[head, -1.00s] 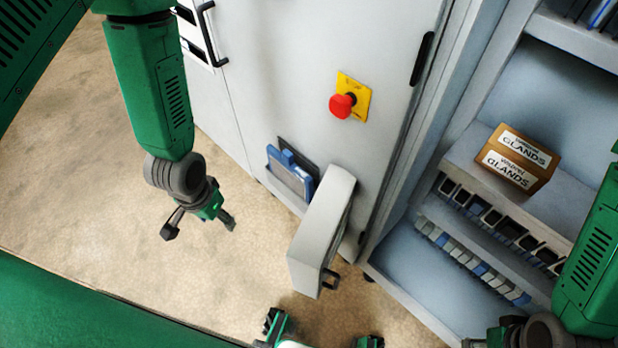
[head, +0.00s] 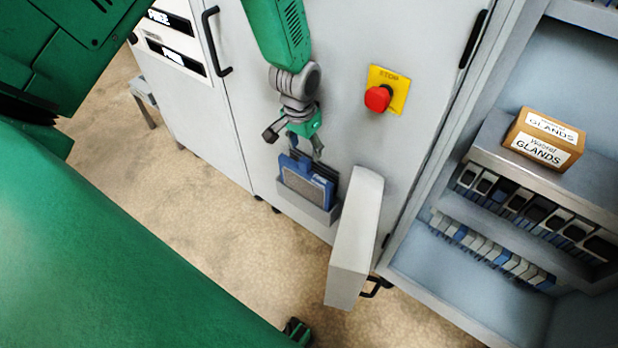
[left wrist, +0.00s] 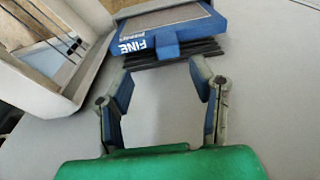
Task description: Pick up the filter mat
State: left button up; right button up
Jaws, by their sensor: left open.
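The filter mat (head: 303,187) has a blue frame and a grey mesh face. It stands in a pale holder (head: 304,205) on the cabinet door, with dark mats close behind it. In the left wrist view the filter mat (left wrist: 178,36) shows the label FINE and a blue tab on its edge. My left gripper (head: 294,143) is open and empty just above the mat's upper edge. In the left wrist view my left gripper (left wrist: 163,82) has its fingers spread on either side of the tab's line, apart from the mat. My right gripper is not in view.
A red stop button (head: 378,98) on a yellow plate is to the right of the gripper. A pale box-like panel (head: 355,240) juts out right of the holder. An open cabinet with a glands box (head: 544,140) stands at right.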

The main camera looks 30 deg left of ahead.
aim_at(304, 159)
pick_arm(q)
jog(key=f, duration=0.1)
jog(key=a+f, duration=0.1)
jog(key=shift+w+a+f, duration=0.1)
jog(key=shift+a+f, duration=0.1)
jog(key=shift+f, duration=0.15)
jog(key=f, duration=0.1)
jog(key=f+b, duration=0.1)
jog(key=f, duration=0.1)
jog(key=w+d+f, duration=0.1)
jog(key=shift+f, duration=0.25)
jog(key=shift+a, duration=0.35)
jog(key=shift+c, duration=0.8)
jog(key=shift+a+f, duration=0.1)
jog(key=shift+a, duration=0.05)
grip_shut()
